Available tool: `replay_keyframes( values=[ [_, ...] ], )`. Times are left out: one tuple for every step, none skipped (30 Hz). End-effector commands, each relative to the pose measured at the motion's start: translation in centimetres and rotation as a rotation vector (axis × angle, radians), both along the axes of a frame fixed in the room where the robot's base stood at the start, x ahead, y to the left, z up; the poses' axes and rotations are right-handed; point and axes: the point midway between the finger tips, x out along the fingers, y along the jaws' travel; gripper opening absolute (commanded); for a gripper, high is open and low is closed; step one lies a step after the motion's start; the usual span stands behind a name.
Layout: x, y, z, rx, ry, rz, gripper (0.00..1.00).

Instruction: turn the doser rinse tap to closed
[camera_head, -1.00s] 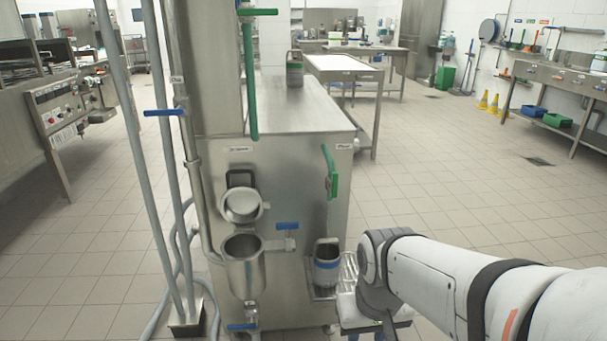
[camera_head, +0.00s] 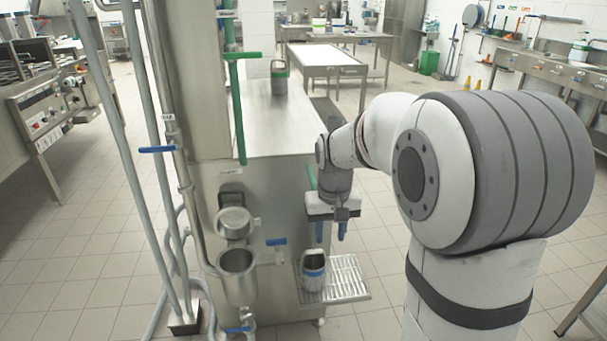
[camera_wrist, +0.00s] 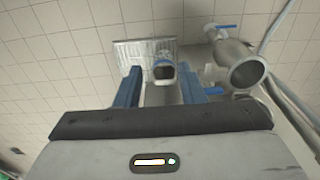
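Several lever taps show; labels are too small to read, so I cannot tell which is the doser rinse tap. Blue levers are on the left pipe (camera_head: 157,149), beside the steel pot (camera_head: 237,270) as a side lever (camera_head: 276,242), and below the pot as a lower lever (camera_head: 238,329). Green handles are on the column (camera_head: 238,110) and the machine's right side (camera_head: 311,178), partly hidden by my arm. My gripper (camera_head: 331,231) is open and empty, blue fingers apart, above the grate.
A blue-banded container (camera_head: 314,270) stands on the drip grate (camera_head: 346,278), below my gripper. Grey pipes and a hose (camera_head: 160,240) run along the left. A canister (camera_head: 279,78) stands on the machine top.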

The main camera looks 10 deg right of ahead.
Motion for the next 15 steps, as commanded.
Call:
replay_keyframes(
  values=[
    [2.2, 0.0, 2.4, 0.000, 0.011, 0.000, 0.35],
    [3.5, 0.0, 2.9, 0.000, 0.015, 0.000, 0.35],
    [5.0, 0.0, 3.5, 0.000, 0.020, 0.000, 0.35],
    [6.1, 0.0, 3.8, 0.000, 0.024, 0.000, 0.35],
    [7.2, 0.0, 4.1, 0.001, 0.027, 0.000, 0.35],
    [8.4, 0.0, 4.4, 0.001, 0.032, 0.000, 0.35],
    [9.3, 0.0, 4.5, 0.001, 0.035, 0.000, 0.35],
    [10.0, 0.0, 4.6, 0.001, 0.037, 0.000, 0.35],
    [10.9, 0.0, 4.7, 0.001, 0.039, 0.000, 0.35],
    [11.4, 0.0, 4.7, 0.001, 0.041, -0.001, 0.35],
    [11.9, 0.0, 4.7, 0.001, 0.042, -0.001, 0.35],
    [12.3, 0.0, 4.6, 0.001, 0.044, -0.001, 0.35],
    [12.6, 0.0, 4.6, 0.001, 0.044, -0.001, 0.35],
    [12.8, 0.0, 4.5, 0.001, 0.045, -0.001, 0.35],
    [13.0, 0.0, 4.3, 0.001, 0.046, -0.001, 0.35]
  ],
)
